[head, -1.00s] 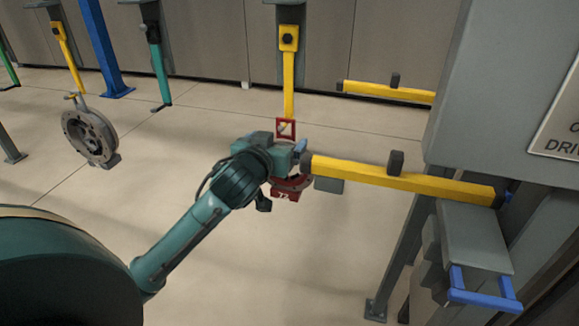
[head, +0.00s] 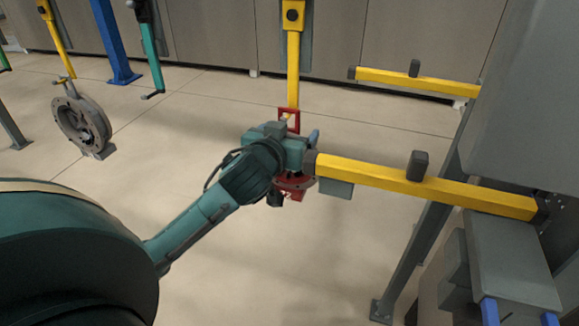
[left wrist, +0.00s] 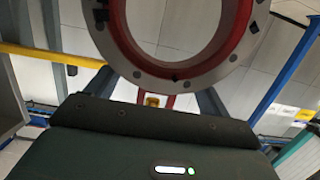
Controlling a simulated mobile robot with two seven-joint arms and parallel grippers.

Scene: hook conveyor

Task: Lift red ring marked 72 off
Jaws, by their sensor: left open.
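The red ring (head: 293,183) hangs below the yellow hook (head: 292,75), joined to it by a red square bracket (head: 289,119). My left gripper (head: 303,148) is open in front of the ring and hides much of it in the head view. The number on the ring is not readable now. In the left wrist view the ring (left wrist: 188,74) fills the upper middle, with a grey bolted face and red rim, just beyond the open jaws. I cannot tell whether the jaws touch it. My right gripper is out of view.
A yellow bar (head: 430,187) with a dark block on top reaches from the grey machine at right to close beside my left gripper. Another yellow bar (head: 425,82) lies behind it. A grey ring part (head: 82,125) hangs at left. The floor between is clear.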

